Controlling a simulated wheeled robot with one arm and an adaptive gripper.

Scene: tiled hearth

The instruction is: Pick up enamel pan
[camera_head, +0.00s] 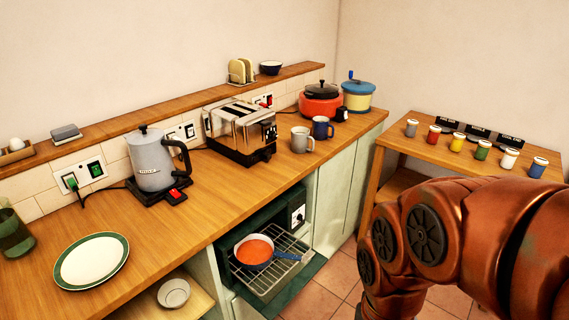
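A small pan with an orange-red inside, a pale rim and a blue handle (254,251) looks like the enamel pan. It rests on a wire rack (262,283) at the open oven (292,215) under the counter, its handle pointing right. A blue and yellow lidded pot (357,96) and a red lidded pot (320,101) stand at the counter's far end. My copper-coloured arm fills the lower right, to the right of the oven. My gripper is out of view, so its fingers and anything in them are hidden.
The wooden counter (215,215) above the oven holds a kettle (153,160), a toaster (240,132), two mugs and a plate (92,261). A bowl (173,293) sits on a lower shelf left of the oven. A side table (400,136) with several small jars stands right.

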